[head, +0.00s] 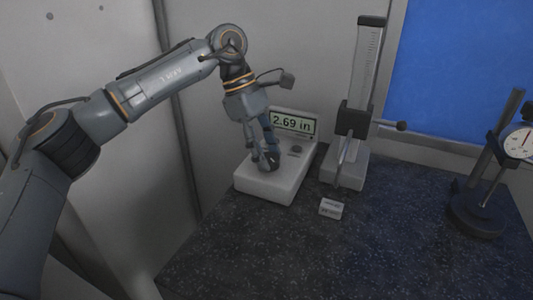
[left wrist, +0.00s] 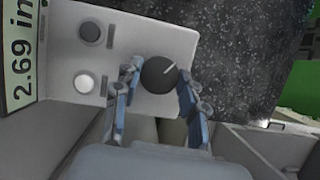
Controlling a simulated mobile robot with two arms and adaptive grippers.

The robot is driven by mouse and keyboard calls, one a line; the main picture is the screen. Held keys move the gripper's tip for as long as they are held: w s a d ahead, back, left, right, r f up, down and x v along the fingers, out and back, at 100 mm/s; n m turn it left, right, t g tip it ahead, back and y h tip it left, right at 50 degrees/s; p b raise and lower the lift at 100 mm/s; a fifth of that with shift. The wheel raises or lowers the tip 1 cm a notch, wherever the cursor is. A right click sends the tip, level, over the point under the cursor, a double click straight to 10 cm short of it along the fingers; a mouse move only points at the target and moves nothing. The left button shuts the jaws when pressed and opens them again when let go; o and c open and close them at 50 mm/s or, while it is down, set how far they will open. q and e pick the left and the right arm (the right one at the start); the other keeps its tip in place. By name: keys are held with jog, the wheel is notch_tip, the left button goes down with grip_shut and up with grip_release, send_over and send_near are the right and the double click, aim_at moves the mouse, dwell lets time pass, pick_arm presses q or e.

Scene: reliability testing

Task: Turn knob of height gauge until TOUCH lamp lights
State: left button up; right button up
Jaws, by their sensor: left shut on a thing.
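A pale control box (head: 262,188) stands on the speckled table, with a display (head: 293,122) reading 2.69 in. Its dark round knob (left wrist: 160,74) has a white pointer line, aimed up and right in the left wrist view. My left gripper (head: 266,164) is shut on the knob, one finger on each side. A dark, unlit round lamp or button (left wrist: 90,32) and a white round one (left wrist: 84,83) sit beside the knob; I cannot read their labels. The height gauge (head: 362,100), a tall scaled column with a dark slider, stands right of the box. My right gripper is not in view.
A small light block (head: 331,208) lies on the table (head: 300,255) in front of the gauge. A dial indicator (head: 519,142) on a dark stand is at the far right. A wall rises close on the left. The table's front middle is clear.

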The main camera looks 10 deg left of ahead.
pick_arm(q)
jog(key=n+b, duration=0.1)
jog(key=n+t+b, duration=0.1)
jog(key=n+b, duration=0.1)
jog(key=n, duration=0.1)
jog(key=shift+s+f+t, duration=0.15)
jog(key=shift+f+t, duration=0.1)
jog(key=shift+t, duration=0.15)
jog(key=n+t+b, duration=0.1)
jog(key=n+b, duration=0.1)
jog(key=n+t+b, duration=0.1)
jog(key=n+b, duration=0.1)
jog(key=n, duration=0.1)
jog(key=shift+s+d+n+y, duration=0.1)
jog(key=shift+n+y, duration=0.2)
jog(key=n+b, duration=0.1)
jog(key=n, duration=0.1)
jog(key=n+t+y+b, duration=0.1)
jog(key=n+b, duration=0.1)
jog(key=n, duration=0.1)
jog(key=shift+s+d+r+y, duration=0.1)
jog(key=shift+y, duration=0.2)
jog(key=shift+r+n+t+y+b, duration=0.1)
jog(key=shift+n+t+y+b, duration=0.25)
jog(key=shift+n, duration=0.65)
jog(key=shift+r+n+t+y+b, duration=0.15)
jog(key=shift+n+y+b, duration=0.3)
jog(key=shift+n, duration=0.55)
jog(key=shift+f, duration=0.1)
jog(key=o, duration=1.1)
